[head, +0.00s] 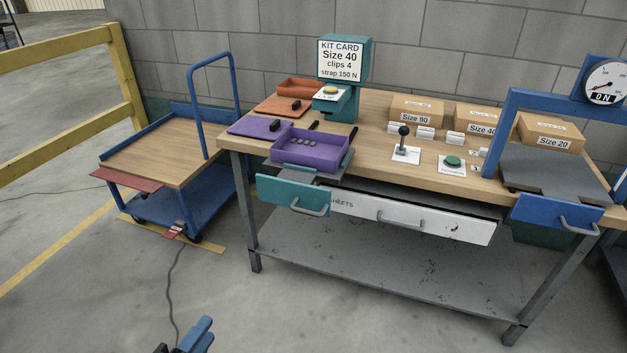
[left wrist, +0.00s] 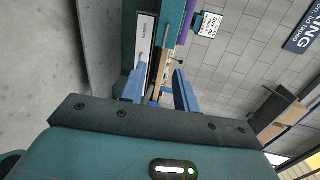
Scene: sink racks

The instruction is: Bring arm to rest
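My left gripper (head: 196,335) shows at the bottom edge of the head view, low over the floor in front of the workbench (head: 232,141), well apart from it. Only its blue fingertips and a dark part show there. In the left wrist view the two blue fingers of my left gripper (left wrist: 159,92) stand apart with nothing between them. The rest of the left arm is out of the head view. My right gripper is in neither view.
A blue cart (head: 140,160) stands left of the bench. The bench carries a purple tray (head: 312,160), cardboard boxes (head: 415,105) and a lever (head: 403,140). The teal drawer (head: 290,193) sticks out. A yellow rail (head: 60,62) is at left.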

